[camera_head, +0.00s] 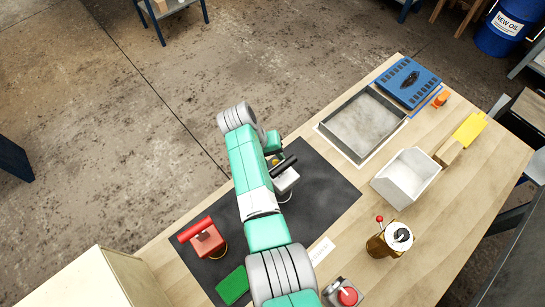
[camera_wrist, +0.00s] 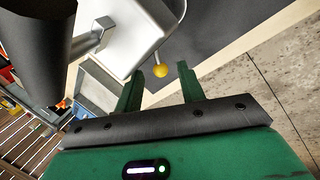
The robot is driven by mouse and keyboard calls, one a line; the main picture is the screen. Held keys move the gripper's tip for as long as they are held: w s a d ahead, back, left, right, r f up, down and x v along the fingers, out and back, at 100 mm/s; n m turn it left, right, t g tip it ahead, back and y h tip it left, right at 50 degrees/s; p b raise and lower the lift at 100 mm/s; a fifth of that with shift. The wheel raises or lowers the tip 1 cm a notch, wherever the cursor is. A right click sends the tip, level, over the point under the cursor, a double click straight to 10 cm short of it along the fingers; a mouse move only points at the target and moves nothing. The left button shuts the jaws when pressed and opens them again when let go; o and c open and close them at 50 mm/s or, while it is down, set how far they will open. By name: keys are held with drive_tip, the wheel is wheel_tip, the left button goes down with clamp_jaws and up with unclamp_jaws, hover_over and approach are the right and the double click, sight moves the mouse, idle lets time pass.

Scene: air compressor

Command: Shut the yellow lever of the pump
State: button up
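The pump is a white block (camera_head: 286,181) with a black handle (camera_head: 288,163) on the dark mat, partly hidden by my arm in the head view. It fills the upper middle of the wrist view (camera_wrist: 122,38). Its yellow lever shows as a round yellow knob (camera_wrist: 160,71) on a thin rod; a bit of yellow (camera_head: 276,162) also shows in the head view. My gripper (camera_wrist: 160,69) is open, its two green fingers apart, with the knob appearing between the fingertips. I cannot tell whether a finger touches it. In the head view my gripper (camera_head: 272,142) is mostly hidden.
On the dark mat (camera_head: 325,190) are a red device (camera_head: 203,238) and a green block (camera_head: 233,286). A grey tray (camera_head: 361,127), white bin (camera_head: 406,177), brass canister (camera_head: 390,240) and red-button box (camera_head: 342,293) stand to the right. The mat right of the pump is clear.

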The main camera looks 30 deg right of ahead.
drive_tip(key=p+v, duration=0.1)
drive_tip(key=v, duration=0.6)
idle(0.3)
